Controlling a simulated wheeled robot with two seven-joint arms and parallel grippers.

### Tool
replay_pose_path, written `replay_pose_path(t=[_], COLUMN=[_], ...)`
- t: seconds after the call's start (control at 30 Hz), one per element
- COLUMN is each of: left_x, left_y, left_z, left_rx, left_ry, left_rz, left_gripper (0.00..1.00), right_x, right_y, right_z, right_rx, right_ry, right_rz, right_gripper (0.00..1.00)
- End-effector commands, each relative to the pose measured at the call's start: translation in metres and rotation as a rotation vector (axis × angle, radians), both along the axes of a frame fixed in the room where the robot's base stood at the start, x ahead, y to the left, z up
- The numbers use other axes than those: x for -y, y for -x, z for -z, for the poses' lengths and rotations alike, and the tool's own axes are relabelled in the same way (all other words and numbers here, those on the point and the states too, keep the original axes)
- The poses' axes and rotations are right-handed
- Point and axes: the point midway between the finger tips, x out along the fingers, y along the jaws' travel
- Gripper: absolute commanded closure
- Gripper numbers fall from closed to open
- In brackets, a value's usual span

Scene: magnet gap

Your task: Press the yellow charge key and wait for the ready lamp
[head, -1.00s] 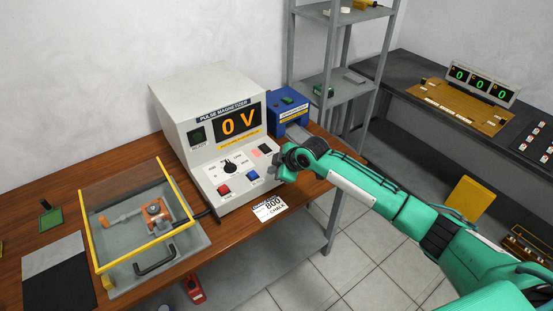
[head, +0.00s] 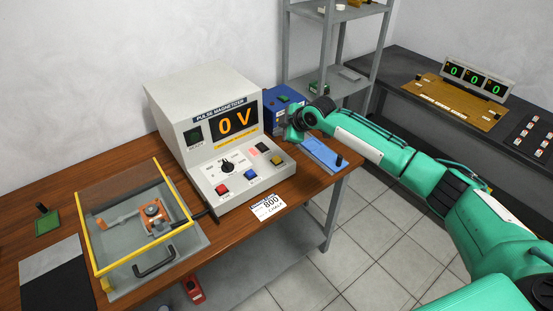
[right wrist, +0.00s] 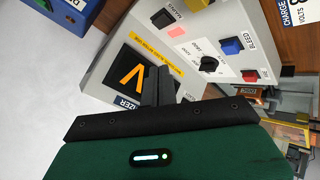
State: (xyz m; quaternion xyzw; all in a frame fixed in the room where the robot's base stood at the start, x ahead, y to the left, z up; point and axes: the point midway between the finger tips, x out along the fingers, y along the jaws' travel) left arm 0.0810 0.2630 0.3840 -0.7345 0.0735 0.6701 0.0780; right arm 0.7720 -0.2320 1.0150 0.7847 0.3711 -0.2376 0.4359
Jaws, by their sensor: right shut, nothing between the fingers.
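The yellow charge key (head: 277,160) is at the right end of the key row on the sloped front of the pulse magnetizer (head: 176,105). In the right wrist view a yellow key (right wrist: 196,5) shows at the top edge. The dark green ready lamp (head: 195,131) looks unlit, left of the display (head: 236,123), which reads 0 V. My right gripper (head: 290,133) is above and behind the yellow key, apart from it, near the box's right side. Its fingers (right wrist: 158,86) are shut and empty. My left gripper is out of view.
Blue (head: 250,174) and red (head: 222,190) keys and a dial (head: 227,166) share the panel. A blue box (head: 285,100) stands behind my right gripper. A clear-lidded yellow-framed case (head: 180,239) is at left. An 800-volt card (head: 268,207) lies in front.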

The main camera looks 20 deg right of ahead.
Motion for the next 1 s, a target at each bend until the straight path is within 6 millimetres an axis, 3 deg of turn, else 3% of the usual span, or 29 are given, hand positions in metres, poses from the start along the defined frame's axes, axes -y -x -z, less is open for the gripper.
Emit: replay_pose_path(t=[0.57, 0.8, 1.0], left_x=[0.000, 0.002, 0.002], left_y=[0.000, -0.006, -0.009], left_z=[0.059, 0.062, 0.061], left_rx=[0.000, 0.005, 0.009], left_ry=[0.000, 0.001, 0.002], left_rz=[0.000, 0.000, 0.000], left_gripper=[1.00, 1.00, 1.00], right_x=[0.000, 0.000, 0.000], right_y=[0.000, 0.000, 0.000], right_z=[0.068, 0.086, 0.087], right_rx=[-0.002, -0.001, -0.001], right_ry=[0.000, -0.001, -0.001], right_rz=[0.001, 0.000, 0.000], right_gripper=[1.00, 1.00, 1.00])
